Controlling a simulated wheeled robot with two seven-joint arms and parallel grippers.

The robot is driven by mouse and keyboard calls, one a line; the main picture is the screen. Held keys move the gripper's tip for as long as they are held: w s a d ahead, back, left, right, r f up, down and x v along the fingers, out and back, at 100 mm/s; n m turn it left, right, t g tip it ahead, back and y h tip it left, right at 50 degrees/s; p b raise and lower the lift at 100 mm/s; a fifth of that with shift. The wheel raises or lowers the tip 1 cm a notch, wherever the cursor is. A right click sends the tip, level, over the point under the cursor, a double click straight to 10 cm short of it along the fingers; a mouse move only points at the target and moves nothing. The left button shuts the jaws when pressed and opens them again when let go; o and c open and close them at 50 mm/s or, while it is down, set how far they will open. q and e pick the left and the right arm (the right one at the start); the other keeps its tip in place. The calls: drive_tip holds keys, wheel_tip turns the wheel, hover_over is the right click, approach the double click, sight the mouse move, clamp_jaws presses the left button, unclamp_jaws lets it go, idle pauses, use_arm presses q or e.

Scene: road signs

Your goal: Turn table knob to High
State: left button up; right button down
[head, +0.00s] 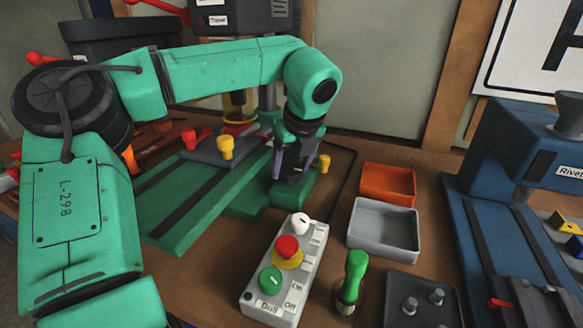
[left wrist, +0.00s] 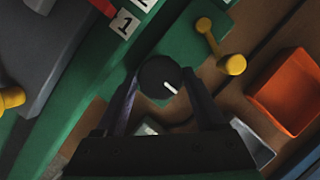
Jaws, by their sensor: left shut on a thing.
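The table knob is a round black dial (left wrist: 158,72) with a short white pointer mark, on the green table of the drill machine. In the left wrist view the mark points to the lower right. My left gripper (head: 289,166) reaches down to the green table (head: 178,212) in the head view. In the left wrist view the fingers of my left gripper (left wrist: 162,82) are on both sides of the knob, shut on it. In the head view the knob is mostly hidden by the gripper. Pale labels are partly visible between the fingers, too dark to read.
A yellow-ended handle (head: 323,163) stands right of the gripper. A grey vise (head: 212,150) with red and yellow handles is at its left. A drill control box (head: 282,276), an orange tray (head: 388,184) and a grey tray (head: 383,228) sit on the workbench nearby.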

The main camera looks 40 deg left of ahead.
use_arm(q)
drive_tip(key=o, duration=1.3)
drive_tip(key=shift+o, duration=0.2)
drive_tip(key=v, duration=1.4)
drive_tip(key=shift+r, duration=0.3)
drive_tip(key=shift+s+d, duration=0.1)
